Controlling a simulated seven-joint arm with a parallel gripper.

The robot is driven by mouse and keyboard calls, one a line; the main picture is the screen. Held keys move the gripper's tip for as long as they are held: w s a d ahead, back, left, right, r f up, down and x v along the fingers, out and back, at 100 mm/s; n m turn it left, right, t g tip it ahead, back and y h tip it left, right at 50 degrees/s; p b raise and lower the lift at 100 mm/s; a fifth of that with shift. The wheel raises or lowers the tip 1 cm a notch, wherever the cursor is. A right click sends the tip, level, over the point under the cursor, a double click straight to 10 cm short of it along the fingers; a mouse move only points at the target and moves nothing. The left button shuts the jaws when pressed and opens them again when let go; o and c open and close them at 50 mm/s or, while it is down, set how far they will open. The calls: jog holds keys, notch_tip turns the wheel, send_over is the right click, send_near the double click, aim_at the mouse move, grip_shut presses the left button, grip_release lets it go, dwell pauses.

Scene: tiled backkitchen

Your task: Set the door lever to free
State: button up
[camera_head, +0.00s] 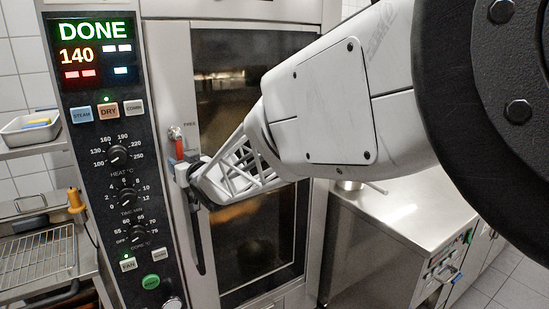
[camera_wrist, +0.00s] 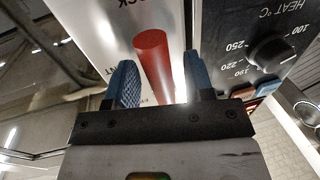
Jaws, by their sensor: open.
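The door lever (camera_head: 179,146) is a small red handle on the steel oven door, just below a label reading FREE in the head view. In the wrist view the red lever (camera_wrist: 153,62) stands between my two blue fingertips, with space visible on its left. My gripper (camera_head: 190,172) is open around the lever in the wrist view; contact cannot be told. The oven door (camera_head: 171,95) looks closed. The lower end of the lever is hidden by my gripper in the head view.
The oven's control panel (camera_head: 108,185) with knobs and a lit DONE display is left of the lever. A long dark door handle (camera_head: 196,235) runs below my gripper. A steel counter (camera_head: 395,212) stands at the right, and a wire rack (camera_head: 35,257) at the left.

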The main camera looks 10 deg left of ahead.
jog(key=shift+a, duration=0.1)
grip_shut()
dwell(0.3)
